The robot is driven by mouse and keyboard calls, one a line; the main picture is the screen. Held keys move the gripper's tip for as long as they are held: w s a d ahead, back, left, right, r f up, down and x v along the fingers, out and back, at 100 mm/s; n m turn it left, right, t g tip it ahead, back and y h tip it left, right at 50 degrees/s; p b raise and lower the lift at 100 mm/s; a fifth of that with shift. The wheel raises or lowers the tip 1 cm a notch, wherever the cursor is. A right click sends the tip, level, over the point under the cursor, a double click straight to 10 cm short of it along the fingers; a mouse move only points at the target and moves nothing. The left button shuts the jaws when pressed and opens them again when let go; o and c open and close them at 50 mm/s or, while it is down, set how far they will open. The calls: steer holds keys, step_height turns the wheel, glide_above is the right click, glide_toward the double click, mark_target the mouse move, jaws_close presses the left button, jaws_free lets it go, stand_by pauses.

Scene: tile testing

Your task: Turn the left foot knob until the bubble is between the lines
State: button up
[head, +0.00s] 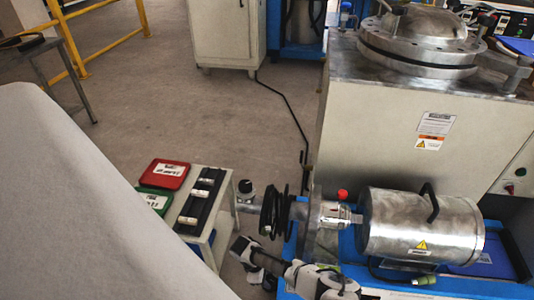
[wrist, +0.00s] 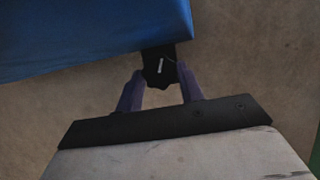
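A black lobed piece (wrist: 160,66), which looks like the foot knob, shows in the wrist view at the lower edge of a blue body (wrist: 90,30). It has a small white mark. The two purple-grey fingers of my gripper (wrist: 160,82) stand apart, with their tips on either side of it and no clear gap visible. I cannot tell whether they press on it. In the head view my gripper (head: 247,247) is low beside the blue-framed machine, and the knob cannot be made out there. I cannot make out a bubble or its lines in either view.
A small cart (head: 222,225) stands just left of my gripper, with a red case (head: 167,172), a green case (head: 154,200) and a black tray (head: 194,208). A metal cylinder (head: 415,228) lies on the machine to the right. Open floor (head: 180,110) lies behind.

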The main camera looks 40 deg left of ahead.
steer(key=c, duration=0.3)
steer(key=p, duration=0.2)
steer(key=shift+s+a+r+n+p, duration=0.1)
steer(key=shift+a+r+n+p, duration=0.05)
steer(key=shift+r+n+p, duration=0.2)
steer(key=shift+d+n+t+p, duration=0.25)
steer(key=shift+n+p, duration=0.4)
steer(key=shift+p, duration=0.55)
steer(key=shift+f+n+t+y+p, duration=0.35)
steer(key=shift+n+p, duration=0.25)
steer(key=shift+n, duration=0.4)
steer(key=o, duration=1)
